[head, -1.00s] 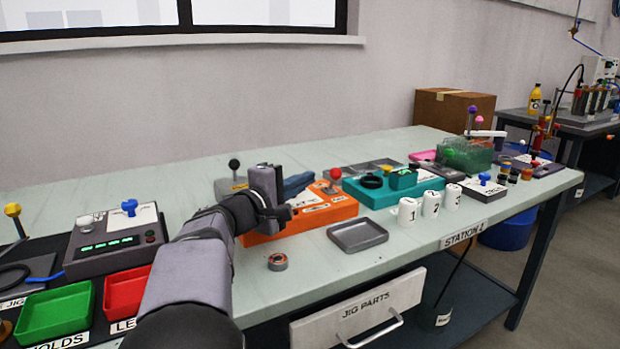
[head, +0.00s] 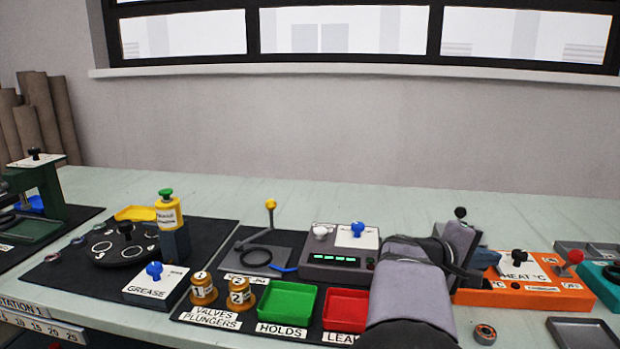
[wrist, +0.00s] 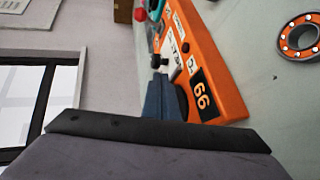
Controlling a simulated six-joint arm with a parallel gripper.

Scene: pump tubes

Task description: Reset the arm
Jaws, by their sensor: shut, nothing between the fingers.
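My arm reaches over the bench from the lower right of the head view, its wrist between the red tray (head: 345,309) and the orange heat unit (head: 525,283). My gripper (head: 487,257) is mostly hidden behind the wrist there. In the wrist view my gripper (wrist: 158,95) shows as blue-grey fingers beyond a dark bar. The fingers are shut and hold nothing. They overlap the edge of the orange heat unit (wrist: 195,60), which shows a 66 display; I cannot tell whether they touch it.
A round ring part (head: 485,334) lies near the bench front. A grey control box (head: 340,268) and green tray (head: 287,305) stand left of the arm. A grey tray (head: 583,333) stands at right. Bench behind the arm is clear.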

